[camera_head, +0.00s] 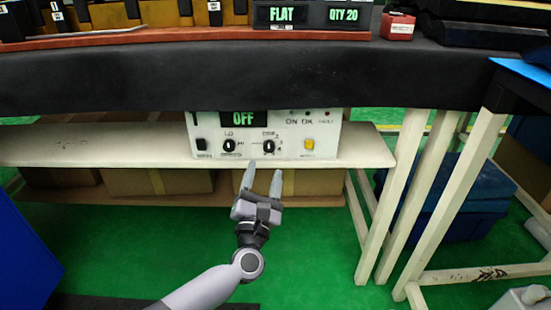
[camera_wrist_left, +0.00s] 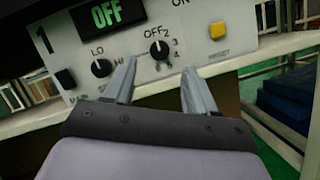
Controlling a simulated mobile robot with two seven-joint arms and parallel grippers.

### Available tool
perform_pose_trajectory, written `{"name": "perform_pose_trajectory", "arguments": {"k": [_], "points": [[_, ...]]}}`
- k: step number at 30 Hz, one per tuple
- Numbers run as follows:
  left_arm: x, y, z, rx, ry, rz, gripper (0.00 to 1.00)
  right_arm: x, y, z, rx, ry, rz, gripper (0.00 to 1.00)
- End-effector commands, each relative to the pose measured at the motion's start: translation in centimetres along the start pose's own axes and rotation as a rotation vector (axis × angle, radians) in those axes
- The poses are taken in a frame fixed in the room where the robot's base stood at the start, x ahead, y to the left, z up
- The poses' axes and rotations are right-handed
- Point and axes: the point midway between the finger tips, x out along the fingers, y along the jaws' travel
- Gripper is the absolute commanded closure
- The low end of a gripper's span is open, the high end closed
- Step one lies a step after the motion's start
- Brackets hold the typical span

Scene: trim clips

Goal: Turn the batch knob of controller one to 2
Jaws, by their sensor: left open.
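Controller one (camera_head: 185,120) is a white box on the shelf under the table, marked 1, with its display reading OFF. Its batch knob (camera_head: 268,146) is the right one of two black knobs; in the left wrist view this knob (camera_wrist_left: 160,49) has OFF, 2, 3 and further numbers around it. The pointer's exact setting is too small to tell. The LO/HI knob (camera_wrist_left: 102,68) is to its left. My left gripper (camera_head: 263,166) is open and empty, in front of and just below the batch knob, apart from it. My right gripper is not in view.
A black main switch (camera_wrist_left: 66,79) and a yellow reset button (camera_wrist_left: 217,30) flank the knobs. The white shelf edge (camera_head: 110,160) runs below the panel, with cardboard boxes (camera_head: 160,182) under it. White table legs (camera_head: 405,190) stand to the right. The green floor in front is mostly clear.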

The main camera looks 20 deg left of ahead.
Motion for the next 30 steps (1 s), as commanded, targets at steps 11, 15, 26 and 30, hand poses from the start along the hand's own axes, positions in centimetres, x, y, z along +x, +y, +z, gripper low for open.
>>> {"name": "perform_pose_trajectory", "arguments": {"k": [11,15,26,30], "points": [[4.9,-0.1,0.0,0.003,-0.003,0.0,0.44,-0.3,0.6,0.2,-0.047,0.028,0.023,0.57],[5.8,0.0,0.1,0.003,-0.002,-0.001,0.44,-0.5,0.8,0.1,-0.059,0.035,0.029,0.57],[6.0,0.0,0.1,0.003,-0.001,-0.001,0.53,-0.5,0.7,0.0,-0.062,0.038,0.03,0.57],[6.0,0.0,0.1,0.003,-0.001,-0.001,0.99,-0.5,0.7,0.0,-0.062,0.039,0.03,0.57]]}}
